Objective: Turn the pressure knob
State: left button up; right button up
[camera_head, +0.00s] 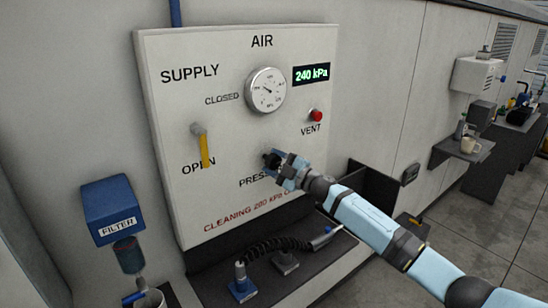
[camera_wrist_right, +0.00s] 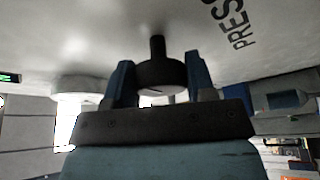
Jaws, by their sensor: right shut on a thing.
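The dark round pressure knob (camera_wrist_right: 161,75) sits between the two fingers of my right gripper (camera_wrist_right: 159,72) in the right wrist view, on a short stem from the panel. In the head view my right gripper (camera_head: 274,161) is at the knob above the partly covered "PRESSURE" label and hides most of it. The gripper is shut on the knob. The green display (camera_head: 311,74) reads 240 kPa. The round dial gauge (camera_head: 266,90) is above the knob. Red text low on the panel (camera_head: 225,150) reads "CLEANING 280 KPA", partly covered. My left gripper is not in view.
A yellow supply lever (camera_head: 204,148) points down to OPEN. A red vent button (camera_head: 317,115) is right of the gauge. A blue filter (camera_head: 113,208) hangs at left. A coiled black hose (camera_head: 282,247) lies on the shelf below. A side shelf with a mug (camera_head: 470,145) is farther right.

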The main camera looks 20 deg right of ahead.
jog(key=n+p, duration=0.1)
jog(key=n, duration=0.1)
jog(key=n+g+p, duration=0.1)
jog(key=shift+r+n+g, duration=0.15)
jog(key=shift+n+g, duration=0.15)
jog(key=shift+n, duration=0.1)
jog(key=shift+n+p, duration=0.45)
jog(key=shift+n, duration=0.05)
jog(key=o, duration=0.9)
jog(key=b+v, duration=0.3)
jog(key=v, duration=1)
jog(key=shift+s+d+r, duration=0.1)
jog(key=shift+s+d, duration=0.2)
